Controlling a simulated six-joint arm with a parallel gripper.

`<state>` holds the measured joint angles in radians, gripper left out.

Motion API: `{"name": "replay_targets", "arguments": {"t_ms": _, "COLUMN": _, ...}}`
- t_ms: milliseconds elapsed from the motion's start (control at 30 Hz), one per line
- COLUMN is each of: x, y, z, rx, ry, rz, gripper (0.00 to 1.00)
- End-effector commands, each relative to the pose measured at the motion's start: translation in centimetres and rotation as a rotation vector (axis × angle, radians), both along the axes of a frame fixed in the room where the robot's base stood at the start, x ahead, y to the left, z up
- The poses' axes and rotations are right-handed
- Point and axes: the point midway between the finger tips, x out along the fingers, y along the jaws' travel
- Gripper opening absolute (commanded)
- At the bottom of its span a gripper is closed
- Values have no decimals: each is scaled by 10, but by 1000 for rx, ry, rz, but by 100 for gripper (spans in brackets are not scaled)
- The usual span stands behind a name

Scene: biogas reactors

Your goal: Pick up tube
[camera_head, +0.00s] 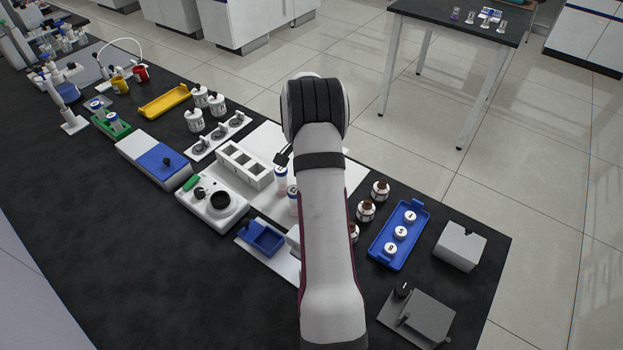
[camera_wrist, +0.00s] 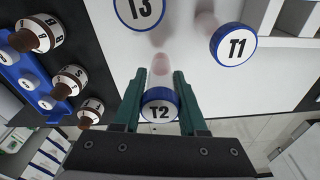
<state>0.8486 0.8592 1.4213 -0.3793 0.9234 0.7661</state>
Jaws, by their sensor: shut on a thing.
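In the wrist view, a clear tube with a blue-rimmed white cap marked T2 (camera_wrist: 160,106) is between the two green fingers of my gripper (camera_wrist: 160,100), which is shut on it. Its cap faces the camera and its body runs away behind it. I cannot tell whether it is clear of the surface below. Tube T3 (camera_wrist: 140,10) and tube T1 (camera_wrist: 232,44) stand apart from the fingers. In the head view, two tubes with blue bands (camera_head: 281,178) show left of my arm. My arm hides most of the gripper and the held tube there.
Brown bottles (camera_head: 366,210) and a blue tray (camera_head: 400,236) with white-capped items lie right of my arm. A white rack with square openings (camera_head: 244,165) and a white device with a dark round top (camera_head: 212,203) are left. The black bench's front left is clear.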

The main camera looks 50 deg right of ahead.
Motion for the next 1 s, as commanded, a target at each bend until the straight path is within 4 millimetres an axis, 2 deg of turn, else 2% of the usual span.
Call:
{"name": "replay_targets", "arguments": {"t_ms": 67, "x": 1, "y": -1, "z": 17, "rx": -3, "ry": -4, "rz": -1, "gripper": 0}}
{"name": "replay_targets", "arguments": {"t_ms": 500, "x": -97, "y": -14, "z": 76, "rx": -1, "ry": -1, "rz": -4, "gripper": 0}}
{"name": "replay_targets", "arguments": {"t_ms": 633, "x": -109, "y": -15, "z": 84, "rx": 0, "ry": 0, "rz": 6, "gripper": 0}}
{"name": "replay_targets", "arguments": {"t_ms": 767, "x": -89, "y": -7, "z": 88, "rx": 0, "ry": -1, "rz": 93, "gripper": 0}}
{"name": "replay_targets", "arguments": {"t_ms": 867, "x": -53, "y": 9, "z": 90, "rx": 1, "ry": 1, "rz": 224, "gripper": 0}}
{"name": "replay_targets", "arguments": {"t_ms": 1000, "x": 7, "y": 44, "z": 95, "rx": 2, "ry": 2, "rz": 451, "gripper": 0}}
